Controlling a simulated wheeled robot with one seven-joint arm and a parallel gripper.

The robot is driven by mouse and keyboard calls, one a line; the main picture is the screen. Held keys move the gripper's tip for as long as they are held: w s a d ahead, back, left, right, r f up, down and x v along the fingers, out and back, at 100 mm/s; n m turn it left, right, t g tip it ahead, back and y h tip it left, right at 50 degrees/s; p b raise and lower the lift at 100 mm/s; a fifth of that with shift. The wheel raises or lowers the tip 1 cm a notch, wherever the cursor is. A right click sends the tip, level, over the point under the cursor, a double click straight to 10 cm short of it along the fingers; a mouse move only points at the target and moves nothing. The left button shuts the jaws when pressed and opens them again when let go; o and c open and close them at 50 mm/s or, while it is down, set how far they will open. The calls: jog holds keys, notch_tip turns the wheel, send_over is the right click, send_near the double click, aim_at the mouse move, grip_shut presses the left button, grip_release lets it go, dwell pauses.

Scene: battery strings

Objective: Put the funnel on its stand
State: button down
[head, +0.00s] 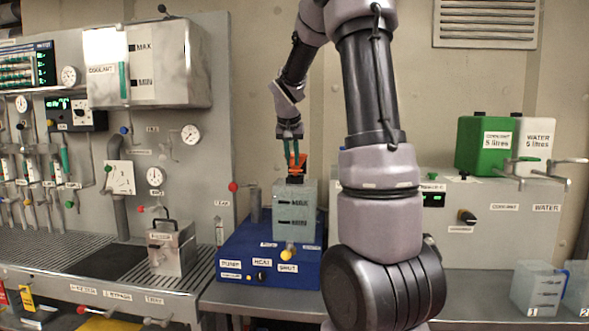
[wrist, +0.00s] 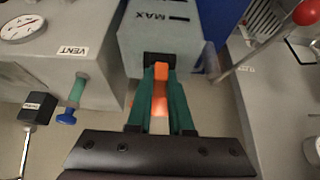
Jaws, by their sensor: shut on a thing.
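My gripper (head: 292,158) points down over the translucent grey tank (head: 294,212) with MAX and MIN marks. Its green fingers, also in the wrist view (wrist: 160,85), are shut on an orange piece (head: 299,163). This piece looks like the funnel, but the fingers hide much of its shape. It also shows between the fingers in the wrist view (wrist: 160,103). Its lower end is at the black neck (head: 296,180) on top of the tank; I cannot tell whether it sits in it. No stand is clearly identifiable.
The tank stands on a blue unit (head: 262,250). A grey upright cylinder (head: 254,205) is beside the tank. A red-knobbed lever (head: 233,187) sticks out at left. Numbered clear boxes (head: 537,288) are at the lower right.

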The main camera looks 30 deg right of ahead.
jog(key=shift+r, duration=1.1)
